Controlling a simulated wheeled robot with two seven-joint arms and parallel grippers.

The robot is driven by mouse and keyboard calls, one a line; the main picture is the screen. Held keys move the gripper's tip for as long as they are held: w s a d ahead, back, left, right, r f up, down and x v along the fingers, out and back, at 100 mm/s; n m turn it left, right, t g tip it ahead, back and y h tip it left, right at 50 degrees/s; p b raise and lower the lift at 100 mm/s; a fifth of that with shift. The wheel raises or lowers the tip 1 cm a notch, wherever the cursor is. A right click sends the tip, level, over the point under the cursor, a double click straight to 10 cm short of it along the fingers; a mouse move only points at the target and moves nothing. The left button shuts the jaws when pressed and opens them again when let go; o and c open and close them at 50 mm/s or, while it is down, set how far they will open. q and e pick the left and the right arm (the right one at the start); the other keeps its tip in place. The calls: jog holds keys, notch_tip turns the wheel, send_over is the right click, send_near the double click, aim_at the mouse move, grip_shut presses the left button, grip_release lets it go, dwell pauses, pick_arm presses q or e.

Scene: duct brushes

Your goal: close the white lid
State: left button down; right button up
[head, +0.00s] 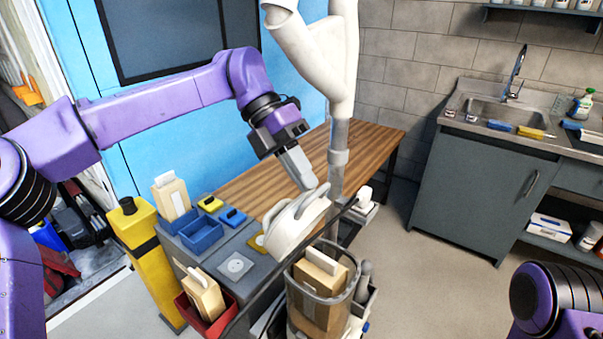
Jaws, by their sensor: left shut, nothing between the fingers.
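The white lid (290,232) is a thick rounded piece standing tilted, above and behind a clear round bin (350,290). The bin's top is uncovered and a brown paper package (322,270) sits in it. My left gripper (307,184) comes down from the upper left, shut and empty. Its fingertips are at the lid's upper edge; I cannot tell if they touch. My right gripper is out of view; only part of my right arm shows at the lower right.
A white duct pipe (345,60) with a grey lower section stands right behind the lid. A grey bench with blue trays (203,232), a yellow post (140,240) and a red bin (215,325) lie left. A wooden table (270,170) is behind. Floor is clear at right.

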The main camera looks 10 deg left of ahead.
pick_arm(q)
jog(key=shift+w+f, duration=0.15)
jog(key=shift+w, duration=0.05)
jog(key=shift+s+d+f+t+y, duration=0.1)
jog(key=shift+s+d+t+y, duration=0.2)
jog(key=shift+d, duration=0.35)
jog(key=shift+s+d+f+t+y, duration=0.1)
jog(key=shift+s+d+y, duration=0.25)
jog(key=shift+d, duration=0.3)
jog(key=shift+a, duration=0.15)
